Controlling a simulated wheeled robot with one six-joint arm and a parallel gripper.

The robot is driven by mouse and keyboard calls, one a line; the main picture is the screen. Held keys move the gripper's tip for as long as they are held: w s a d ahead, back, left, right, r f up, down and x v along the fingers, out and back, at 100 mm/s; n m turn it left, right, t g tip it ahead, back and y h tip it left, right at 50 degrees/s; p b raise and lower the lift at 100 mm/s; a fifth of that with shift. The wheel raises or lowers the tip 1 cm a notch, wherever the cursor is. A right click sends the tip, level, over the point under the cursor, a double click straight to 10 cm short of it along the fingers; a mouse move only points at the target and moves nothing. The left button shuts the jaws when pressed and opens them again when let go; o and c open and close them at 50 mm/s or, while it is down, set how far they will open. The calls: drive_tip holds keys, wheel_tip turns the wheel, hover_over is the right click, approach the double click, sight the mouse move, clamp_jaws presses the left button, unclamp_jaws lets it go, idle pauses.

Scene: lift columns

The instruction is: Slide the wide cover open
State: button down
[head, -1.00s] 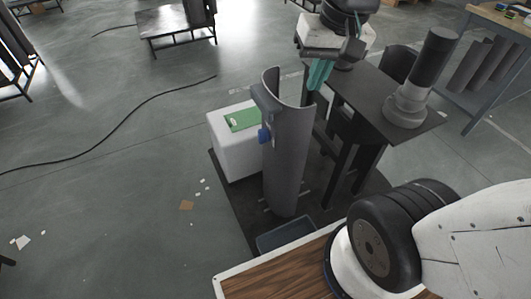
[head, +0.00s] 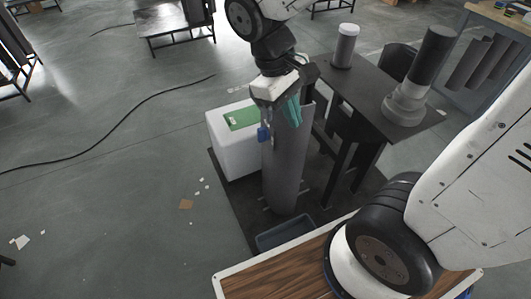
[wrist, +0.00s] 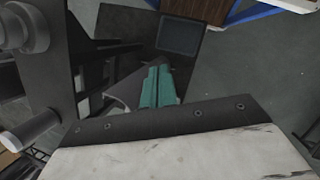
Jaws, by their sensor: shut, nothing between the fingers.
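A tall grey curved cover (head: 284,172), like half a tube, stands upright on the dark floor mat. A small blue part (head: 263,134) sits on its left side near the top. My gripper (head: 292,112) with teal fingers is at the top of the cover, with the fingers shut and nothing between them. The wrist and fingers hide the cover's upper rim, and I cannot tell if they touch it. In the wrist view the teal fingers (wrist: 157,88) lie together, side by side.
A white box (head: 233,155) with a green top stands left of the cover. A grey-blue bin (head: 287,236) lies in front of it. A dark table (head: 371,92) on the right carries upright cylinders (head: 404,105). Open floor lies to the left.

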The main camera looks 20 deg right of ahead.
drive_tip(key=w+a+f+n+h, duration=0.3)
drive_tip(key=w+a+f+n, duration=0.15)
drive_tip(key=w+f, duration=0.4)
drive_tip(key=n+t+h, duration=0.3)
drive_tip(key=n, duration=0.6)
approach(273, 156)
drive_tip(key=shift+x, duration=2.65)
drive_tip(key=shift+s+d+r, duration=0.1)
drive_tip(key=shift+d+r, duration=0.05)
